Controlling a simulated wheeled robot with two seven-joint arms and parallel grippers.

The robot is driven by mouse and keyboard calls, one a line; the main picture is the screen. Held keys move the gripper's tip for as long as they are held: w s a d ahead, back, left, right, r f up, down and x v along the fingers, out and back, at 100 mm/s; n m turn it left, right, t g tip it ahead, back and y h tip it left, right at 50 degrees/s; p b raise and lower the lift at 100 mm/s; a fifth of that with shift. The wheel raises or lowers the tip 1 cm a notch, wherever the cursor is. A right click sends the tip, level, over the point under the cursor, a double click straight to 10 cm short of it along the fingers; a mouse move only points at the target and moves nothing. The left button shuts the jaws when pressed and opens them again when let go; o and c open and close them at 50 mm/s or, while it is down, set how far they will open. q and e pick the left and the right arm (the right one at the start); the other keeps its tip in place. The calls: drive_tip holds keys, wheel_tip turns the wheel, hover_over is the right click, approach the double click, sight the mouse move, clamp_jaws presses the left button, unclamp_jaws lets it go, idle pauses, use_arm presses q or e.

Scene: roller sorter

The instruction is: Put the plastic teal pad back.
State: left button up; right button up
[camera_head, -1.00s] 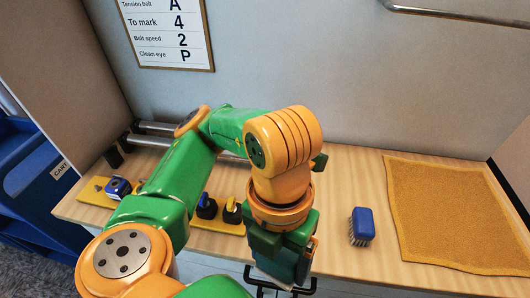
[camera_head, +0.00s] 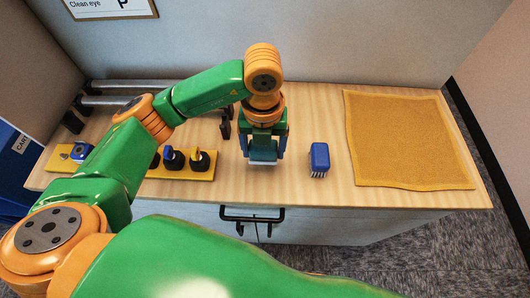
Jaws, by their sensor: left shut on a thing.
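My left gripper (camera_head: 264,152) points down over the middle of the wooden table, near its front edge. It is shut on the teal pad (camera_head: 263,156), of which a small part shows between and below the fingers. The fingers hide most of the pad, and I cannot tell whether it touches the table. My right gripper is not in view.
A blue brush (camera_head: 319,156) stands right of the gripper, and an orange mat (camera_head: 405,140) lies farther right. A yellow board (camera_head: 186,172) with dark knobs is at left. Metal rollers (camera_head: 130,85) lie at the back left. A drawer handle (camera_head: 252,217) juts from the front.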

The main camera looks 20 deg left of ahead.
sight(265, 156)
use_arm(q)
drive_tip(key=f, duration=0.1)
drive_tip(key=f+p, duration=0.1)
drive_tip(key=f, duration=0.1)
drive_tip(key=shift+w+f, duration=0.25)
drive_tip(key=shift+f, duration=0.05)
drive_tip(key=shift+f, duration=0.15)
drive_tip(key=o, duration=1)
drive_tip(key=shift+d, duration=0.1)
drive_tip(key=shift+o, duration=0.2)
drive_tip(key=shift+r, duration=0.5)
wheel_tip(265, 156, up, 11)
drive_tip(key=shift+r, duration=0.15)
